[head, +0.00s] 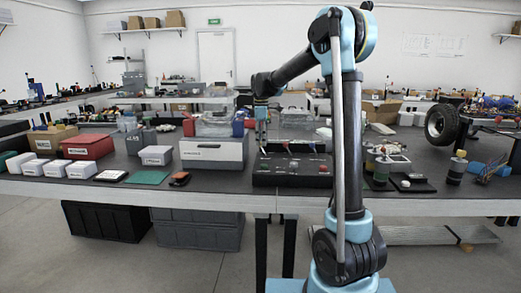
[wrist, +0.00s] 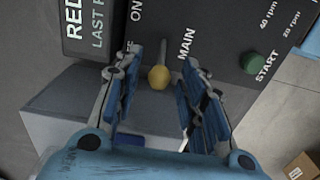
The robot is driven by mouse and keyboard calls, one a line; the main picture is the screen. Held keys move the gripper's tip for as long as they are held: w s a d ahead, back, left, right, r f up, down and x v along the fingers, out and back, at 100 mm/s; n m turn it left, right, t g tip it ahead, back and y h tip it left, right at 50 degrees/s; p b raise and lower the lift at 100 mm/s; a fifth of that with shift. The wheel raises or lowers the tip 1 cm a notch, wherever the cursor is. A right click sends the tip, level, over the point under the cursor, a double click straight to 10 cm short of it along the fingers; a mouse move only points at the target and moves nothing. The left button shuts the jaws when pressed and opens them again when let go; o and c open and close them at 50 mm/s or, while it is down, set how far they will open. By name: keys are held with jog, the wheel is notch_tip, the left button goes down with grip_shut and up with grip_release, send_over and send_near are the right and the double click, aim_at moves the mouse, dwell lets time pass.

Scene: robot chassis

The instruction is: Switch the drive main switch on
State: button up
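The drive control box (head: 292,178) is dark and stands at the front edge of the bench in the head view. In the wrist view its panel (wrist: 215,50) shows the main switch, a silver lever with a yellow knob (wrist: 158,77), beside the label MAIN. The knob points toward the bottom of the picture, away from the ON label (wrist: 135,10). My gripper (wrist: 162,58) is open, with one finger on each side of the lever and gaps between. In the head view my gripper (head: 262,118) hangs above the left part of the box.
A green START button (wrist: 255,64) sits right of the lever, and a dark sign (wrist: 90,25) stands at left. A grey box (head: 213,150) stands left of the control box. Small cylinders (head: 382,168) stand to its right.

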aim_at(261, 147)
jog(key=shift+f, duration=2.15)
grip_shut()
jog(key=shift+a, duration=0.2)
